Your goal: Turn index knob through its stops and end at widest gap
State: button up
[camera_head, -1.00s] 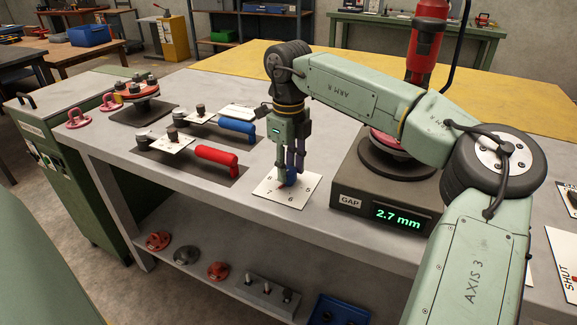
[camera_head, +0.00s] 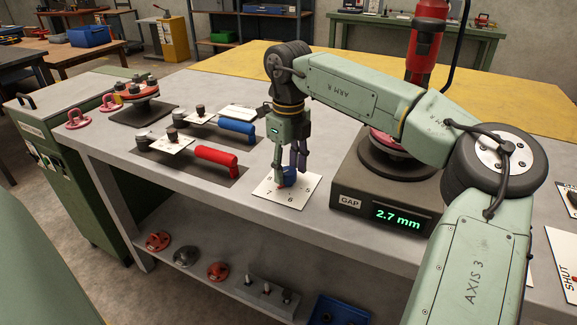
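The red mark is on the side toward 7; the exact stop is hard to tell. My gripper (camera_head: 289,170) points down over the knob, with its fingers spread on either side of it. They look apart from the knob, though one finger hides part of it. The gap display (camera_head: 398,217) reads 2.7 mm on the dark box (camera_head: 345,190) under the flanged spool.
Left of the dial, a red-handled tool (camera_head: 216,155) and a blue-handled tool (camera_head: 237,127) lie on dark mats. A red flanged part (camera_head: 137,90) stands at the far left. The display box is close on the right. The bench front (camera_head: 240,200) is clear.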

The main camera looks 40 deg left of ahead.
aim_at(288, 171)
jog(key=shift+o, duration=0.3)
notch_tip(288, 171, up, 12)
dwell(0.5)
jog(key=shift+s, duration=0.1)
dwell(0.4)
